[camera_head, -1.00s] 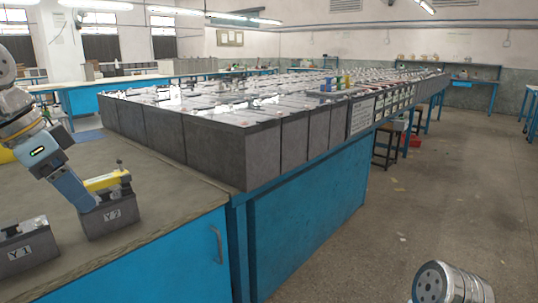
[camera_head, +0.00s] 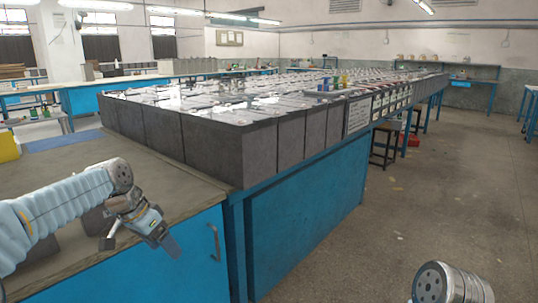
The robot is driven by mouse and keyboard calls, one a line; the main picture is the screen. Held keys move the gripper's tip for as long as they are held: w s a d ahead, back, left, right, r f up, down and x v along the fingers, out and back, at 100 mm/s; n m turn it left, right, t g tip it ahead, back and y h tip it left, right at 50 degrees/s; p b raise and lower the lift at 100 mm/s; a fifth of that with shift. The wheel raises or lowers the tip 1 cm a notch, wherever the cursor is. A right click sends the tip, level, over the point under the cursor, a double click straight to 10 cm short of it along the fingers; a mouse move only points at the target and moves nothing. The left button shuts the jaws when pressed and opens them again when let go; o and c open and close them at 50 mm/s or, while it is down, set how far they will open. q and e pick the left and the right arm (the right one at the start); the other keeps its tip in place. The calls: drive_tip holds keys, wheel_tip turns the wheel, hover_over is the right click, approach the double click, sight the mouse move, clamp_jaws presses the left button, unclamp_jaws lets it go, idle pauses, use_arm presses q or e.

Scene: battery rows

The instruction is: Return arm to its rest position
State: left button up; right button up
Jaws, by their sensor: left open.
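My left arm comes in from the left, bent at the elbow. Its left gripper (camera_head: 140,243) is open, with nothing seen between its fingers, in front of the grey-brown bench top near its front edge. Behind the arm, a dark battery block (camera_head: 97,222) stands on the bench, partly covered by my wrist. A second dark block (camera_head: 40,250) farther left is mostly hidden by my forearm, and its label is not visible. At the lower right only a rounded metal link of my right arm shows; its gripper is out of view.
Rows of dark grey batteries (camera_head: 212,150) cover the blue table (camera_head: 305,225) right of the bench (camera_head: 165,180). A yellow object (camera_head: 8,148) sits at the left edge. A stool (camera_head: 383,145) stands by the table. The floor (camera_head: 440,205) at right is open.

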use_arm(q)
drive_tip(key=s+d+f+n, duration=0.1)
drive_tip(key=d+f, duration=0.2)
drive_tip(key=f, duration=0.7)
drive_tip(key=s+d+f+n+g, duration=0.1)
drive_tip(key=s+d+f, duration=0.15)
drive_tip(key=f, duration=0.65)
drive_tip(key=s+d+f+n, duration=0.15)
drive_tip(key=d+f, duration=0.25)
drive_tip(key=f, duration=0.6)
drive_tip(key=s+d+f+n, duration=0.2)
drive_tip(key=s+f, duration=0.5)
drive_tip(key=s, duration=0.3)
drive_tip(key=s+d+f+n+g, duration=0.1)
drive_tip(key=s+d+f+n, duration=0.1)
drive_tip(key=s+f, duration=0.5)
drive_tip(key=s+d, duration=0.1)
drive_tip(key=s, duration=0.1)
drive_tip(key=shift+s+h, duration=0.3)
drive_tip(key=shift+s, duration=0.05)
drive_tip(key=shift+d, duration=0.1)
